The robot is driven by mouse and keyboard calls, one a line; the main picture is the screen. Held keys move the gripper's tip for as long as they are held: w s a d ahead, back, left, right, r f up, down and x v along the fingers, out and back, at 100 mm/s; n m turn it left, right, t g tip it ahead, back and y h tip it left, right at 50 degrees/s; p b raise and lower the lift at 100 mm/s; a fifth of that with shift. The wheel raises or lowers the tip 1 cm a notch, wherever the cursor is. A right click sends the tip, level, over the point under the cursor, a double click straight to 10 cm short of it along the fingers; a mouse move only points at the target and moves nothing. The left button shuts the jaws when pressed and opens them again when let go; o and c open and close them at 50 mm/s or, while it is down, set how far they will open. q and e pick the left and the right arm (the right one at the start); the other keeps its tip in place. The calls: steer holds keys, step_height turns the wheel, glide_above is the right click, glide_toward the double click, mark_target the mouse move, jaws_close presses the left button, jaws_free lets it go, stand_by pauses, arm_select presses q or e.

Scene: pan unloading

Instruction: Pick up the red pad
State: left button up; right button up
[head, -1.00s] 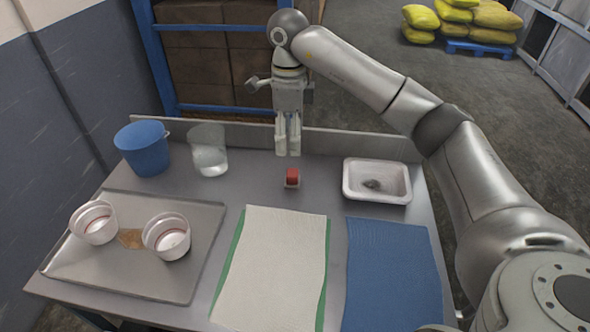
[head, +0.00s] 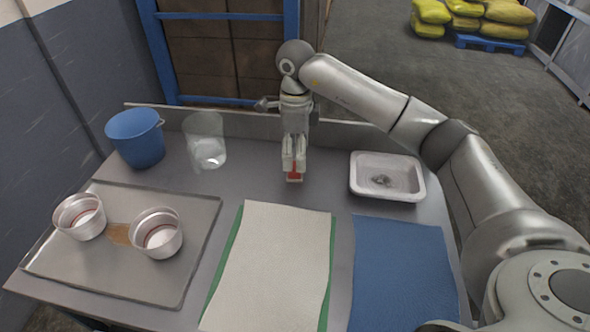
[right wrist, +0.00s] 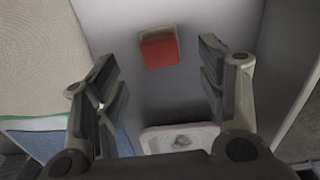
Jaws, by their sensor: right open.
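The red pad (head: 294,175) is a small red block with a pale edge, standing on the grey table behind the white cloth. My right gripper (head: 293,164) points down right at the pad and partly hides it in the head view. In the right wrist view the red pad (right wrist: 160,50) lies between and just beyond the open fingers of my right gripper (right wrist: 157,60). The fingers look clear of it on both sides; whether they have come down around it I cannot tell. My left gripper is out of view.
A white tray (head: 412,178) stands right of the pad, and a clear beaker (head: 206,136) and blue bucket (head: 137,141) stand left. White cloth (head: 272,265) and blue cloth (head: 405,275) lie in front.

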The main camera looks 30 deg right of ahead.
mark_target(295, 165)
step_height(295, 165, down, 4)
steer(key=shift+f+p, duration=0.2)
steer(key=shift+p, duration=0.6)
steer(key=shift+w+f, duration=0.1)
steer(key=shift+f, duration=0.4)
steer(key=c, duration=1.2)
